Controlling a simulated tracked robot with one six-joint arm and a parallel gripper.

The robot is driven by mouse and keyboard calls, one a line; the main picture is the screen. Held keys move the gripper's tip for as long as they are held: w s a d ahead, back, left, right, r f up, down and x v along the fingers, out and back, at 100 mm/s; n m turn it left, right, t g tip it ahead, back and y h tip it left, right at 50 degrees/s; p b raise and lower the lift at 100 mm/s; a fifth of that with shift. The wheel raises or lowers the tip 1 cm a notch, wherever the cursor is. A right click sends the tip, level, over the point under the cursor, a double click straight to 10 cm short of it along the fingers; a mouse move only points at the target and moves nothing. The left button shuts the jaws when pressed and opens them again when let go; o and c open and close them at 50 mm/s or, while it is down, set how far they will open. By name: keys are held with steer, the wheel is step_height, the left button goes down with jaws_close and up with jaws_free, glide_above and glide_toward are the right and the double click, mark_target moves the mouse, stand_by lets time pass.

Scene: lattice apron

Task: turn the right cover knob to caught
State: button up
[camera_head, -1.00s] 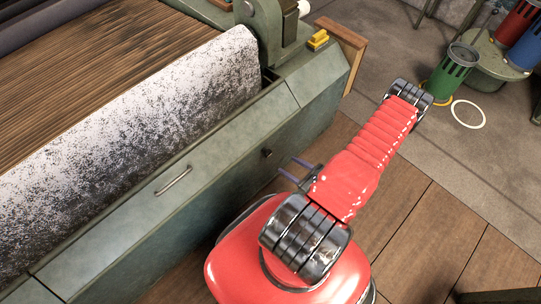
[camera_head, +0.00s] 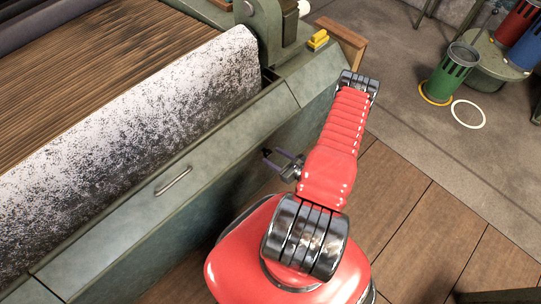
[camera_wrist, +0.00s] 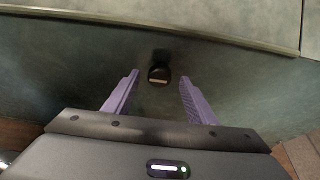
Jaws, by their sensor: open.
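The right cover knob (camera_wrist: 159,73) is small and black with a pale bar across its face, lying about level in the wrist view. It sits on the green front cover (camera_head: 110,235) of the machine, which has a metal handle (camera_head: 173,181). My gripper (camera_head: 270,158) is open, its two purple fingers pointing at the cover. In the wrist view, the knob shows between the fingertips of my gripper (camera_wrist: 159,78), with a gap on each side. Whether the tips reach its depth I cannot tell. In the head view the knob is hidden or lost among the fingers.
A ledge edge (camera_wrist: 230,41) of the machine runs above the knob. A yellow block (camera_head: 318,39) lies on the machine's end. A green can (camera_head: 450,75) and a white ring (camera_head: 468,114) are far right. The wooden floor (camera_head: 400,205) right of my arm is clear.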

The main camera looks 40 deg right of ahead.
mark_target(267, 152)
steer(key=shift+x, duration=1.3)
steer(key=shift+c, duration=0.4)
steer(key=c, duration=0.9)
steer(key=shift+a, duration=0.15)
steer(key=shift+c, duration=0.3)
